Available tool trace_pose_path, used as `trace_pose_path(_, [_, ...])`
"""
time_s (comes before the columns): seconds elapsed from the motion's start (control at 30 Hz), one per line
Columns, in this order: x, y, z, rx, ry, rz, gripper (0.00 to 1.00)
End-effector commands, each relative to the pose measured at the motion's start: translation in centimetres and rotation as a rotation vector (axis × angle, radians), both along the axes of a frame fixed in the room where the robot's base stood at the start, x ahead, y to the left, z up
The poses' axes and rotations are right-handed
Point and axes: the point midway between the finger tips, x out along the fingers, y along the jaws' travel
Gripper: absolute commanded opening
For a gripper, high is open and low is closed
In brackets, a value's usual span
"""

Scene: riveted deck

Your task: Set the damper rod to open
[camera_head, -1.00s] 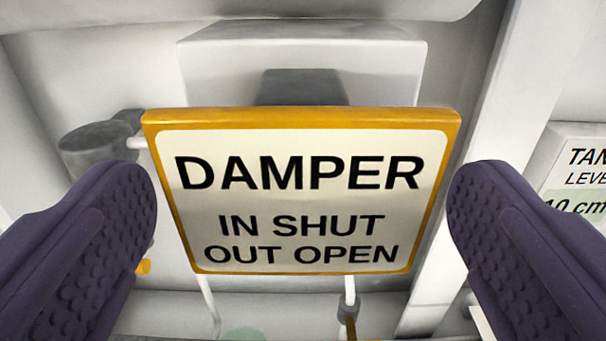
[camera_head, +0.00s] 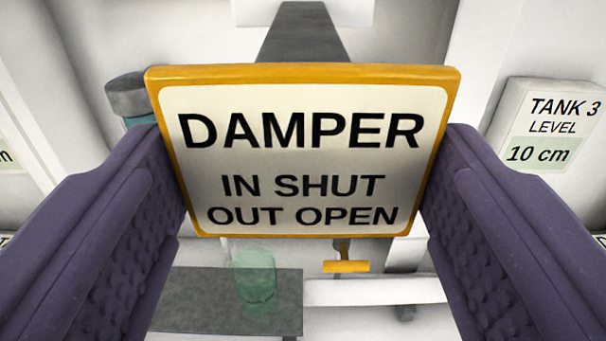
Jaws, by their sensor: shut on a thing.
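The damper plate (camera_head: 303,205) is an orange-framed white sign reading "DAMPER, IN SHUT, OUT OPEN", in the middle of the view. A dark grey rod (camera_head: 304,38) runs back from behind its top edge to a white housing (camera_head: 345,12); a good length of it shows. The plate hides the rest of the rod. My gripper (camera_head: 305,165) has its two purple fingers at the plate's left and right edges, shut on it.
A "TANK 3 LEVEL 10 cm" sign (camera_head: 548,125) is at right. A grey cylinder (camera_head: 130,93) is behind the plate at left. Below are a grey shelf (camera_head: 200,300), a translucent green cylinder (camera_head: 257,280) and an orange handle (camera_head: 346,267).

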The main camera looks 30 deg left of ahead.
Motion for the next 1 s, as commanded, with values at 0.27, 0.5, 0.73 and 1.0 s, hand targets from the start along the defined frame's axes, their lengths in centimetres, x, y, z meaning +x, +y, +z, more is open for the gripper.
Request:
trace_pose_path(0.27, [-0.6, -0.4, 0.3, 0.004, -0.006, 0.000, 0.19])
trace_pose_path(0.5, [-0.6, -0.4, 0.3, 0.003, -0.005, 0.000, 0.97])
trace_pose_path(0.73, [-0.6, -0.4, 0.3, 0.003, -0.007, 0.000, 1.00])
trace_pose_path(1.0, [-3.8, -2.4, 0.3, 0.004, -0.010, -0.001, 1.00])
